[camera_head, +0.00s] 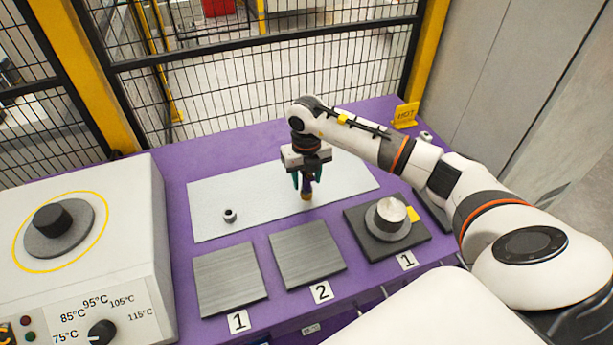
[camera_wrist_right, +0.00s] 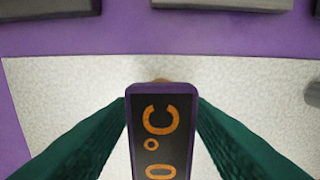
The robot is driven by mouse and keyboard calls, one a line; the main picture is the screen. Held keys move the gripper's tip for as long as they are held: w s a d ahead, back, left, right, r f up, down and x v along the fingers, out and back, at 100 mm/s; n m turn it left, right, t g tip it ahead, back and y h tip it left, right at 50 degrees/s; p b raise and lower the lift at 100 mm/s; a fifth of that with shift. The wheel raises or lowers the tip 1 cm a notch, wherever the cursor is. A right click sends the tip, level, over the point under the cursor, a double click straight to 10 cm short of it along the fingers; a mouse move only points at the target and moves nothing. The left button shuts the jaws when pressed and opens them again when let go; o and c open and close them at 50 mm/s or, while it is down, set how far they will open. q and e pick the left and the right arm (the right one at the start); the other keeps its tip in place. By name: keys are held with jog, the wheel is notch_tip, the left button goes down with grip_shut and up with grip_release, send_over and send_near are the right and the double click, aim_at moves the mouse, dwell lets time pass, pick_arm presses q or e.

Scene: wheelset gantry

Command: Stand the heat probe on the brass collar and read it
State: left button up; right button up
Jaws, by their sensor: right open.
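The heat probe (camera_head: 308,186) is a slim purple body standing upright on the pale mat (camera_head: 258,205). Its dark display (camera_wrist_right: 161,142) faces the right wrist camera with orange "°C" and a "0"; the rest of the reading is cut off. A brass-brown piece (camera_head: 306,195) shows at its foot; I cannot tell whether it is the probe's tip or a separate collar. No other clearly brass collar shows. My right gripper (camera_head: 307,183) points down over the mat, open, its green fingers on either side of the probe. My left gripper is out of view.
A heater box (camera_head: 80,260) with a dial fills the left. A small dark ring (camera_head: 230,215) lies on the mat. Numbered grey plates (camera_head: 229,278) line the front; a silver round part (camera_head: 390,212) sits on the right one. A yellow HOT sign (camera_head: 406,114) stands behind. Mesh fencing closes the back.

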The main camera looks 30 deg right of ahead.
notch_tip(320, 180, up, 12)
jog(key=shift+r+b, duration=0.1)
jog(key=shift+b, duration=0.95)
